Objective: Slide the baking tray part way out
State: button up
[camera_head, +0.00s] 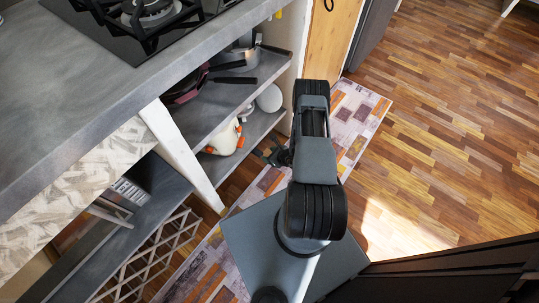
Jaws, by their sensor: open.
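I cannot pick out the baking tray with certainty. A dark grey appliance with a panel of small buttons (130,189) sits in the left bay under the counter, with a pale bar-like handle (110,213) in front of it. My gripper (266,153) is small in the picture, beside the open shelves and over the floor edge. It is open and appears empty; its fingertips are partly hidden by my arm's wrist. It is apart from the appliance, which lies to its left and lower in the picture.
Shelves (213,123) hold pans (190,85), a pot (238,58) and a white-and-orange item (226,138). A white post (181,155) divides the bays. A lattice rack (160,250) is low left. A cooktop (135,20) tops the counter (60,75). Wooden floor (450,110) is clear at right.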

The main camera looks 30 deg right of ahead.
aim_at(260, 153)
jog(key=b+x, duration=0.4)
jog(key=x, duration=0.2)
jog(key=shift+s+f, duration=0.1)
jog(key=shift+f, duration=0.05)
jog(key=shift+b+x, duration=0.95)
jog(key=shift+x, duration=0.2)
jog(key=shift+a, duration=0.1)
jog(key=c, duration=1.1)
jog(key=shift+o, duration=0.2)
